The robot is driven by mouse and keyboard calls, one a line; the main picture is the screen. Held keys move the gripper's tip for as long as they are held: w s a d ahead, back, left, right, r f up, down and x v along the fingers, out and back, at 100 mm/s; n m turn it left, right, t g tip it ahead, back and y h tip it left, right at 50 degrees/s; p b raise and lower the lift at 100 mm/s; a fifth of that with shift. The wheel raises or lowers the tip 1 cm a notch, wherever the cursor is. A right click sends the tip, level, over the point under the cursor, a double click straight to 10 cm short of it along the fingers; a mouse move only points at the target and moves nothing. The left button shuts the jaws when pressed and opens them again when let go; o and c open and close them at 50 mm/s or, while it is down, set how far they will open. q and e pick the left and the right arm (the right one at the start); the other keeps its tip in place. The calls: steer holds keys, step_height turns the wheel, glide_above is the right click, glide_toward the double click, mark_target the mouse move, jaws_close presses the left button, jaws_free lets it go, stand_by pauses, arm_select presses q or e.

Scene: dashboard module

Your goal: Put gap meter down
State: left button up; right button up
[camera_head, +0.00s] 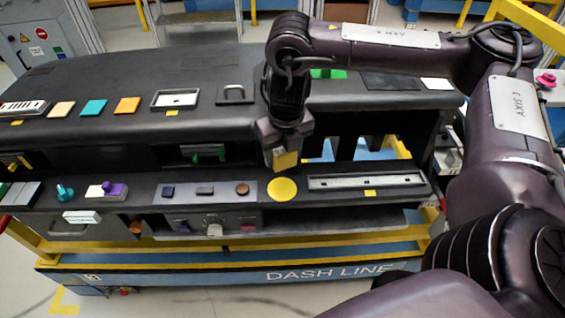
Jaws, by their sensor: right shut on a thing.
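My right gripper (283,141) comes down over the middle of the dashboard module (228,67), pointing downward. It is shut on a small block with a yellow face, the gap meter (286,160). The gap meter is a little above the lower ledge of the dashboard and looks slightly tilted. Just below it in the picture, a flat yellow disc (282,189) lies on the ledge; a strip of dark ledge shows between them. The fingertips are partly hidden by the dark gripper body. My left gripper is not in view.
A long pale slotted strip (366,181) lies right of the disc. Small dark and brown parts on a grey plate (205,194) are left of it. Coloured tiles, such as an orange one (127,105), line the upper surface. A blue and yellow frame (220,272) carries the dashboard.

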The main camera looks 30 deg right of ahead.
step_height(320, 180, up, 11)
steer(key=shift+p, duration=1.05)
